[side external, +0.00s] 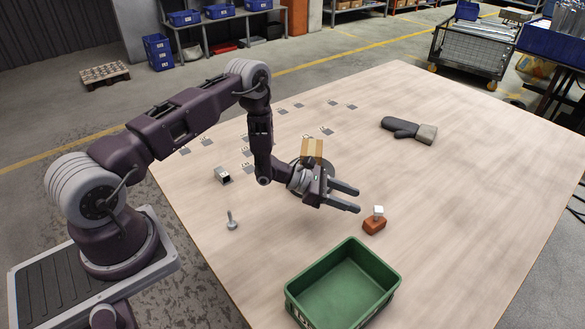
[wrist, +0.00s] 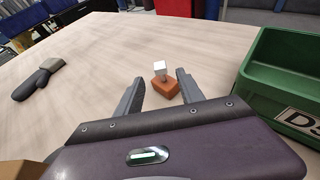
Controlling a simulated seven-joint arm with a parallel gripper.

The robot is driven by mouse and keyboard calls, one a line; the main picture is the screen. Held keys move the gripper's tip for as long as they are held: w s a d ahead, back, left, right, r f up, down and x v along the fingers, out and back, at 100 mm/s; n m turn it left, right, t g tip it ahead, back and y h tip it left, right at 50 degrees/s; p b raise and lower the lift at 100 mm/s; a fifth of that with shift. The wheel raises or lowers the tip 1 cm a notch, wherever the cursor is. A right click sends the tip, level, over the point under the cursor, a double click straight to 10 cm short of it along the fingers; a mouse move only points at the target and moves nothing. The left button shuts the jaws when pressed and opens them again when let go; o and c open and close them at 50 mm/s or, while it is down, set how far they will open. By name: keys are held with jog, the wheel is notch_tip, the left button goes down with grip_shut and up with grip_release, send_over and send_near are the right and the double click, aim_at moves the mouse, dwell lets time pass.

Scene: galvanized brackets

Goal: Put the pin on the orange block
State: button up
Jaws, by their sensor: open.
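The orange block (side external: 374,226) sits on the table to the right of my gripper and above the green bin. In the wrist view the block (wrist: 165,91) and the square-headed piece (wrist: 160,68) show just beyond my fingertips. A grey pin-like piece with a thin stem and wider foot (side external: 232,222) stands on the table at the left. I cannot tell which of the two is the pin. My gripper (side external: 358,198) is open and empty, apart from the block.
A green bin (side external: 290,296) stands at the table's front. A small metal bracket (side external: 223,175) and several flat grey pieces lie left. A tan box (side external: 312,150) is behind my wrist. A dark glove (side external: 409,130) lies at the back. The right side of the table is clear.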

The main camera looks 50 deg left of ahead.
jog(key=d+r+m+g+h, duration=0.2)
jog(key=d+r+m, duration=0.3)
jog(key=r, duration=0.7)
jog(key=s+d+r+m+g, duration=0.3)
jog(key=s+r+m, duration=0.35)
jog(key=r, duration=0.25)
jog(key=s+d+r+m+g, duration=0.3)
jog(key=s+d+r+m, duration=0.15)
jog(key=s+r, duration=0.4)
jog(key=s+a+r+m+y, duration=0.1)
jog(key=s+r+m+y, duration=0.15)
jog(key=s, duration=0.35)
jog(key=s+a+r+m+y, duration=0.2)
jog(key=s+m, duration=0.2)
jog(key=s, duration=0.1)
jog(key=s+a+m+t+y, duration=0.4)
jog(key=s+a+y, duration=0.3)
jog(key=s+a, duration=0.3)
jog(key=shift+s+a+r, duration=0.2)
jog(key=shift+s, duration=0.25)
